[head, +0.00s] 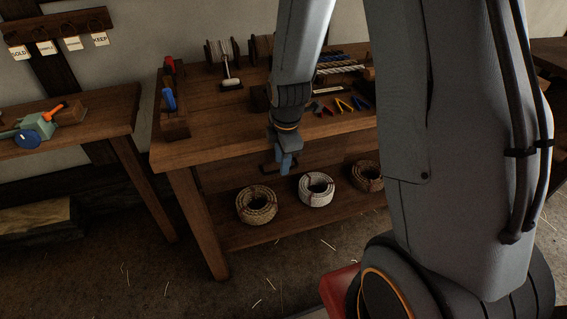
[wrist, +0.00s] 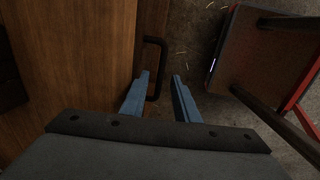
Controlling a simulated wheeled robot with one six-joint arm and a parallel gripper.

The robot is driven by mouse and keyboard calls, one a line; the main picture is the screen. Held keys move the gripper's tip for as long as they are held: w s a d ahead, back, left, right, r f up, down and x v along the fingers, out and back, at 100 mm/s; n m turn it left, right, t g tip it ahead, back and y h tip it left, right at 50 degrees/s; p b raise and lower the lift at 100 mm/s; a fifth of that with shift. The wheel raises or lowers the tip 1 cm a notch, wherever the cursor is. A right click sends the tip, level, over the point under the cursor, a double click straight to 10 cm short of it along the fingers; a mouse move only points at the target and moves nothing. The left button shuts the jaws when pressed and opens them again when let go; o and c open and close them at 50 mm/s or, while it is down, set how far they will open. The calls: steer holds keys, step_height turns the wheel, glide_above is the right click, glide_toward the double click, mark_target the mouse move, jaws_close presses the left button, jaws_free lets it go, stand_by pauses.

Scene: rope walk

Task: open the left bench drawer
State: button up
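The wooden bench (head: 215,140) stands in the middle of the head view. The left drawer front (head: 225,178) is under its top, partly hidden by my arm. A dark bar handle (head: 266,169) shows beside my fingers. In the wrist view the handle (wrist: 154,41) is a dark loop standing out from the wood. My gripper (head: 285,162) is at the bench front. In the wrist view its two blue fingers (wrist: 160,74) are apart, with the handle's outer bar showing between them. I cannot tell whether they touch it. The drawer looks shut.
Coils of rope (head: 316,189) lie on the shelf below. A wooden tool holder (head: 174,122) and small tools stand on the bench top. Another table (head: 95,120) is at the left. A red-edged object (wrist: 275,50) is at the right in the wrist view. Floor in front is clear.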

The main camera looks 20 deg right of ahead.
steer(key=shift+w+f, duration=0.15)
steer(key=shift+f, duration=0.75)
steer(key=shift+d, duration=0.1)
